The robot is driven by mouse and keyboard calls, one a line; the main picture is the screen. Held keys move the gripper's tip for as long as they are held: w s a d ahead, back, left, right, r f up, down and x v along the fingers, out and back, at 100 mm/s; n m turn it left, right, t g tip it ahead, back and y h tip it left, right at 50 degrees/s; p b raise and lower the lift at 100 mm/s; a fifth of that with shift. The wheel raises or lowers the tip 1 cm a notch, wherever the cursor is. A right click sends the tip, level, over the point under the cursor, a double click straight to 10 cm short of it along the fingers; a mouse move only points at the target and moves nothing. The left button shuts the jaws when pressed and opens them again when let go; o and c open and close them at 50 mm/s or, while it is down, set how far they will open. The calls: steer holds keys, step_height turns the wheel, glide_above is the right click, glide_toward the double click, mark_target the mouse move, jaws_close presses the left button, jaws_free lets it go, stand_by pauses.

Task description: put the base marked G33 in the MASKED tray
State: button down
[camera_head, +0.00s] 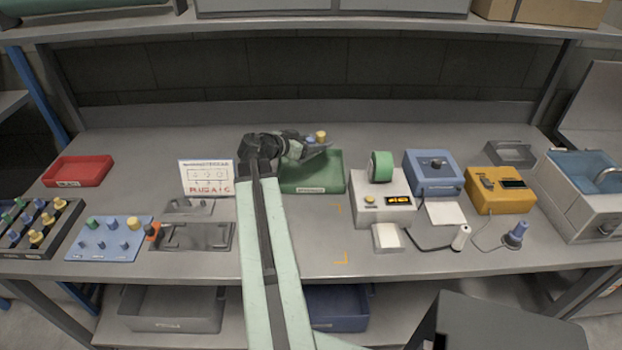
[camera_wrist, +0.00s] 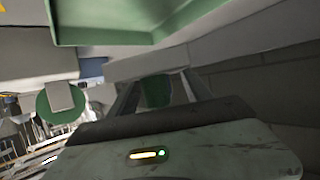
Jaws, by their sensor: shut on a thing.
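My gripper (camera_head: 322,150) is above the back part of the green tray (camera_head: 318,188), tilted to the right. It is shut on a small piece; a dark green patch (camera_wrist: 156,91) shows between the fingers in the wrist view. A yellow-topped piece (camera_head: 320,136) shows just behind the fingers in the head view; I cannot tell whether it is the held piece. No G33 mark can be read. The green tray also shows in the wrist view (camera_wrist: 110,38). Its label is too small to read surely, and I cannot make out which tray is marked MASKED.
A red tray (camera_head: 78,172) stands at the left, near a blue board (camera_head: 108,240) with several knobs. A printed sign (camera_head: 207,178) stands left of my arm. A tape unit (camera_head: 381,205) is right of the green tray.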

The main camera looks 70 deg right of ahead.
mark_target(311, 173)
step_height(311, 173, down, 10)
steer(key=b, duration=1)
steer(key=shift+f, duration=0.1)
steer(key=shift+r, duration=0.2)
steer(key=shift+f, duration=0.1)
steer(key=shift+c, duration=2.2)
jaws_free()
